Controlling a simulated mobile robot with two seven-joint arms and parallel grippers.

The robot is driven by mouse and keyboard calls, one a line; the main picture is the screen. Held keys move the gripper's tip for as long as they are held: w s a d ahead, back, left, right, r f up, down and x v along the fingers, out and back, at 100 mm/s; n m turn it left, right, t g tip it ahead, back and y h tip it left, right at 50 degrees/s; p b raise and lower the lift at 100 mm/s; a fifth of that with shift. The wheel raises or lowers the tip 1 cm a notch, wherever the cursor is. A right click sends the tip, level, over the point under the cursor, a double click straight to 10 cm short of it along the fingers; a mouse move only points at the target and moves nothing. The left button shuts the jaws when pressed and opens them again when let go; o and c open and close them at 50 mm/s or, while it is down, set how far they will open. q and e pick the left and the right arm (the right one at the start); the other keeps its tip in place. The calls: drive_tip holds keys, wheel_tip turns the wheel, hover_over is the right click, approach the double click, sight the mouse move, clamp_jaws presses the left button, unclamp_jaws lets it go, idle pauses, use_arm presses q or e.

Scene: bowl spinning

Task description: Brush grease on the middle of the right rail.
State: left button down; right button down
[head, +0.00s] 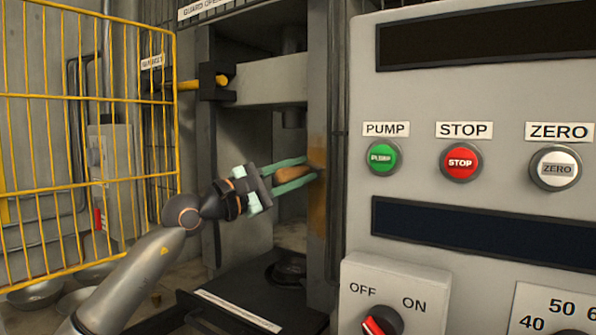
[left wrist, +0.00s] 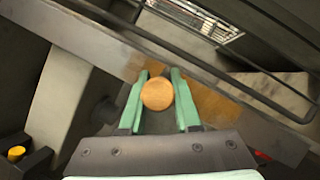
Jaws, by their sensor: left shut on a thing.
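My left gripper (head: 311,169) has green fingers shut on the brush (head: 290,173), whose tan wooden handle lies between them. In the left wrist view the brush shows as a round wooden end (left wrist: 158,94) between the fingers; its bristles are hidden. The right rail (head: 319,70) is the grey upright of the press. The fingertips are at the rail's middle, over a brown-amber smear (head: 317,215). The smear also shows on both sides of the fingers in the left wrist view (left wrist: 214,104). I cannot tell whether the bristles touch the rail. My right gripper is not in view.
A yellow mesh guard (head: 90,98) stands open at the left. The control panel (head: 420,95) with PUMP, STOP and ZERO buttons is close on the right of the rail. Metal bowls (head: 36,294) lie at the lower left. The black press bed (head: 245,285) lies below the gripper.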

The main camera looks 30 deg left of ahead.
use_arm(q)
wheel_tip(320, 180, down, 9)
drive_tip(key=b, duration=0.7)
idle(0.4)
drive_tip(key=shift+d+f+b, duration=0.6)
drive_tip(key=shift+f+b, duration=3.15)
drive_tip(key=shift+f, duration=0.6)
wheel_tip(320, 180, up, 13)
drive_tip(key=a+p, duration=0.1)
drive_tip(key=p, duration=1)
drive_tip(key=shift+a, duration=0.2)
